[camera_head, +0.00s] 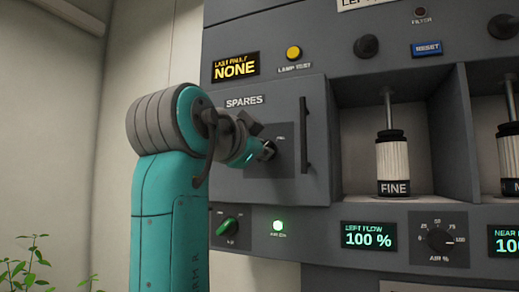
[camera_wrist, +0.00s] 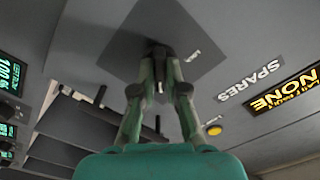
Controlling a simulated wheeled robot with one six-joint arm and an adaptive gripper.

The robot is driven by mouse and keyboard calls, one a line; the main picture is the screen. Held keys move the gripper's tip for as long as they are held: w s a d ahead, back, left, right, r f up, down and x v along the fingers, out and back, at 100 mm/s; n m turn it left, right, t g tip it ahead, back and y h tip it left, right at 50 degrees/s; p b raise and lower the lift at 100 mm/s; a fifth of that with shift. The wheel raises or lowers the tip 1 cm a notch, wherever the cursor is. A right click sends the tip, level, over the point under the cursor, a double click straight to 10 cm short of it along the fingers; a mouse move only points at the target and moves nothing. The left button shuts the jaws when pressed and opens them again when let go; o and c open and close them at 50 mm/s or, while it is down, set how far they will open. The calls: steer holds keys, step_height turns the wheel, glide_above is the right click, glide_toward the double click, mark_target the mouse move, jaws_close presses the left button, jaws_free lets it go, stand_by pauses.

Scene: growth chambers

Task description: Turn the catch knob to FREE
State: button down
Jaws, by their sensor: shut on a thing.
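The catch knob (camera_wrist: 158,52) is on a dark square plate (camera_wrist: 190,28) on the SPARES door (camera_head: 232,180). My gripper (camera_wrist: 160,80) is shut on the knob, with a finger on each side of it. In the head view my gripper (camera_head: 268,150) reaches the plate from the left, and my wrist hides much of the plate. A small label on the plate is too small to read for certain. The knob is mostly hidden by my fingers, so I cannot tell its setting. The door looks closed, with a dark vertical handle (camera_head: 304,135) at its right.
A bay with a white filter marked FINE (camera_head: 393,165) is right of the door. Below are a green knob (camera_head: 229,225), a lit green lamp (camera_head: 278,226) and a LEFT FLOW display (camera_head: 369,236). A yellow lamp test button (camera_head: 293,53) is above. A plant (camera_head: 30,262) stands lower left.

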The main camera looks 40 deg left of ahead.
stand_by(0.3)
steer(key=c, duration=1.2)
jaws_free()
steer(key=v, duration=0.7)
steer(key=shift+s, duration=0.25)
steer(key=shift+s+d, duration=0.1)
